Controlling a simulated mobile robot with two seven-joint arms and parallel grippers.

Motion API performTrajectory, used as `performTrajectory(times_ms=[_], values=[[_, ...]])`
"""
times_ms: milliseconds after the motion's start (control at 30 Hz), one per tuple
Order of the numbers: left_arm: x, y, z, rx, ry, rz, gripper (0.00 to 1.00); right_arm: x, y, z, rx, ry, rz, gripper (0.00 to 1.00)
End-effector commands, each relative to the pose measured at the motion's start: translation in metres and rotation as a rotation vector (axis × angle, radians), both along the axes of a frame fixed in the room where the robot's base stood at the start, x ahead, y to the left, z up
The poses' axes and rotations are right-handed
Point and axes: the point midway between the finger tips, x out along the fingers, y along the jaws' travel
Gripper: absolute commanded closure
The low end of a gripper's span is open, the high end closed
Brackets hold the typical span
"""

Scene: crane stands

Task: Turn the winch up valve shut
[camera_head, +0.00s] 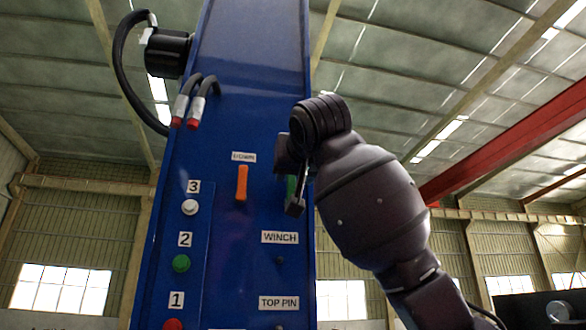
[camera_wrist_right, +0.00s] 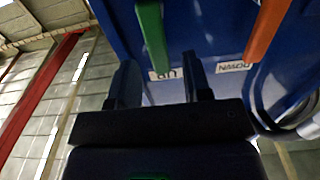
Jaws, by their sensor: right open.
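The green valve handle (camera_head: 292,187) is on the blue crane column, mostly hidden behind my right gripper (camera_head: 293,190). In the right wrist view, the green handle (camera_wrist_right: 152,40) hangs down in the picture beside an upside-down white label (camera_wrist_right: 166,74) that seems to read UP. My right gripper's two fingers (camera_wrist_right: 160,62) are open and spread on either side of the green handle's line, with no visible grip on it. The orange handle (camera_head: 241,183) under the DOWN label stands to the left; it also shows in the wrist view (camera_wrist_right: 268,28). My left gripper is out of view.
The blue column (camera_head: 250,60) carries numbered white, green and red buttons at left, WINCH (camera_head: 280,238) and TOP PIN (camera_head: 279,303) labels below, and black hoses (camera_head: 125,70) at upper left. Right of the column is open hall space; a red beam (camera_head: 510,150) is far behind.

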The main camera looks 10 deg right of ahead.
Motion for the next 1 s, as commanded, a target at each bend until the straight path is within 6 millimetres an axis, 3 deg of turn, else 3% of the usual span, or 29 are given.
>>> performTrajectory(times_ms=[133,467,767,1000], values=[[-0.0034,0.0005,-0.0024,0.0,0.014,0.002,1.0,0.01,-0.0001,-0.0002,0.0,0.001,0.0,0.55],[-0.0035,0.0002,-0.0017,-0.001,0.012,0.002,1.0,0.0117,0.0001,-0.0008,0.0,0.0,0.0,0.55],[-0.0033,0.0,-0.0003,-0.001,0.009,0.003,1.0,0.0116,0.0001,-0.0007,0.0,0.0,0.0,1.0],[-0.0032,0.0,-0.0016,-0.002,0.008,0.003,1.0,0.0113,-0.0004,-0.0011,0.015,0.0,0.001,1.0]])
